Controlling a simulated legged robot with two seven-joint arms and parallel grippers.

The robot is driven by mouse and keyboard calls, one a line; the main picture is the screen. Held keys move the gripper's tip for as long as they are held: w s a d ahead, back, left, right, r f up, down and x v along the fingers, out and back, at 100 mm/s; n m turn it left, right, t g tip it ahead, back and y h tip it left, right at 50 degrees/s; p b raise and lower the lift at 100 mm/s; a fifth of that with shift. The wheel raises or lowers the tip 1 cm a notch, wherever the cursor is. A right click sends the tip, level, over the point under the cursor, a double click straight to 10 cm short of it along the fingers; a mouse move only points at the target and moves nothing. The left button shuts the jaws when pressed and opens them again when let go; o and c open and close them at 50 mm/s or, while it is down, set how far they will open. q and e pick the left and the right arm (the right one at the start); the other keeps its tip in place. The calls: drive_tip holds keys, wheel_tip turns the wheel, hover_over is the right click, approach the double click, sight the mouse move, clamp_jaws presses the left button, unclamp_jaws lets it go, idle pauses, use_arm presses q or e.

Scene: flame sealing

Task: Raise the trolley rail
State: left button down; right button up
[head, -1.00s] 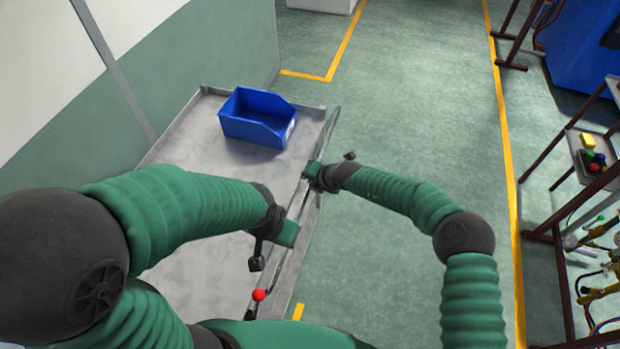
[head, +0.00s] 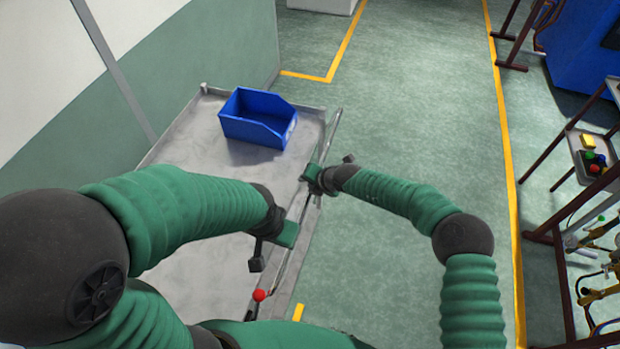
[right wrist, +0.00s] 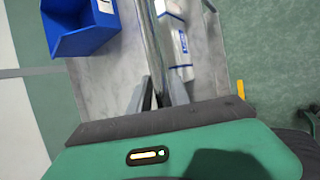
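The grey trolley (head: 185,115) stands at the left in the head view. Its thin metal rail (head: 331,132) runs along the trolley's right long edge. It also shows in the right wrist view (right wrist: 152,40), running down between my right fingers. My right gripper (head: 311,179) is at the rail's far half and looks shut on it; its fingers also show in the right wrist view (right wrist: 158,93). My left gripper (head: 287,236) is at the rail's nearer half; its fingertips are hidden, so its grip cannot be told. A red knob (head: 259,295) is near the rail's near end.
A blue open bin (head: 257,118) sits on the trolley's far end. A white object with blue stripes (right wrist: 174,45) shows beside the rail in the right wrist view. A wall borders the trolley on the left. Green floor (head: 420,120) is clear to the right, before a rack (head: 545,235).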

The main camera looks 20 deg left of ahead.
drive_tip(key=shift+o, duration=1)
drive_tip(key=shift+w+r, duration=0.1)
drive_tip(key=shift+w, duration=0.05)
drive_tip(key=shift+a, duration=0.15)
drive_tip(key=shift+s+d+r+p, duration=0.4)
drive_tip(key=shift+s+r+p, duration=0.25)
drive_tip(key=shift+r+p, duration=0.7)
drive_tip(key=shift+s+d+r+p, duration=0.45)
drive_tip(key=shift+s+r+p, duration=0.3)
drive_tip(key=shift+r, duration=1.15)
drive_tip(key=shift+s+d+r+p, duration=0.5)
drive_tip(key=shift+r+p, duration=0.6)
drive_tip(key=shift+r, duration=0.5)
drive_tip(key=shift+s+d+r+p, duration=0.15)
drive_tip(key=shift+s+r+p, duration=0.1)
drive_tip(key=shift+r, duration=0.35)
drive_tip(key=shift+s+d+r+p, duration=0.1)
drive_tip(key=shift+s+r+p, duration=0.1)
drive_tip(key=shift+r, duration=0.4)
wheel_tip(320, 180, up, 6)
drive_tip(key=s+d+p, duration=0.1)
drive_tip(key=s+p, duration=0.1)
drive_tip(key=shift+s+d+f, duration=0.2)
drive_tip(key=shift+s+d, duration=0.05)
drive_tip(key=shift+s, duration=0.05)
drive_tip(key=shift+w, duration=0.1)
